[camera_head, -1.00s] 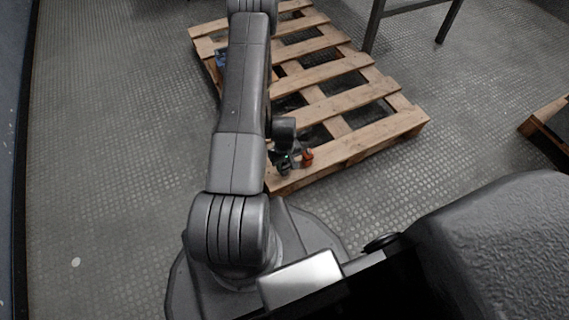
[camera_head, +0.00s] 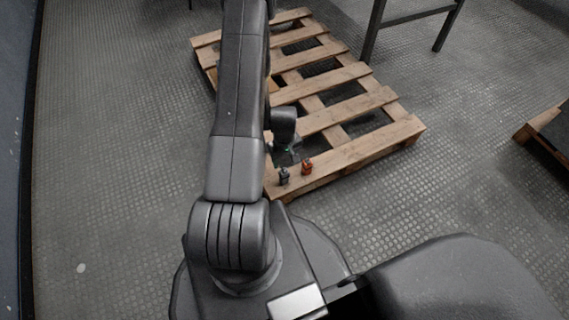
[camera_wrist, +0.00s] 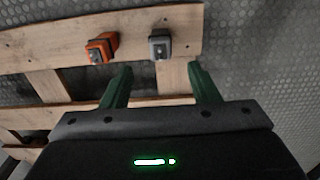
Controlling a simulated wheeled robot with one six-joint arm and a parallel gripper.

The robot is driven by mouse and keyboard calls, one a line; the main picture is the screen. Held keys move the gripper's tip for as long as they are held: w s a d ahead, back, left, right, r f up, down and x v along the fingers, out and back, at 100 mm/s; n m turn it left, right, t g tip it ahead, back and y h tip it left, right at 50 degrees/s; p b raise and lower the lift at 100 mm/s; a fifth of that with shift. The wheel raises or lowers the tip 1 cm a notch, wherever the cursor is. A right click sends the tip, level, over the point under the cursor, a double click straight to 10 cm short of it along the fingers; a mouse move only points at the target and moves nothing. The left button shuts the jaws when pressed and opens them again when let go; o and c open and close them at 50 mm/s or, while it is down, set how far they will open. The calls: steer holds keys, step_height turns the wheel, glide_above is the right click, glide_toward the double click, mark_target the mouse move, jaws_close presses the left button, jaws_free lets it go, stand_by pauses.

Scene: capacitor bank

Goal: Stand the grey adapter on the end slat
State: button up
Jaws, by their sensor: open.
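The grey adapter (camera_head: 284,176) stands on the near end slat (camera_head: 345,156) of the wooden pallet, close to the slat's left end. It also shows in the wrist view (camera_wrist: 160,46), apart from my fingers and beyond their tips. My gripper (camera_head: 287,152) is open and empty, behind the adapter in the head view. In the wrist view its two green fingers (camera_wrist: 160,80) are spread wide, with the adapter ahead of the gap between them. Nothing touches the adapter except the slat under it.
An orange adapter (camera_head: 307,167) stands on the same slat, just right of the grey one; the wrist view shows it too (camera_wrist: 101,48). Open gaps lie between the pallet slats. A metal frame (camera_head: 374,30) stands behind, and another pallet (camera_head: 545,130) lies at the right.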

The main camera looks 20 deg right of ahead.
mark_target(284, 172)
step_height(284, 172, up, 2)
steer(key=shift+r, duration=0.15)
stand_by(0.3)
step_height(284, 172, down, 13)
steer(key=b, duration=0.4)
steer(key=shift+r, duration=0.15)
step_height(284, 172, up, 3)
steer(key=shift+f+p, duration=0.15)
steer(key=shift+p, duration=0.3)
steer(key=shift+r, duration=0.7)
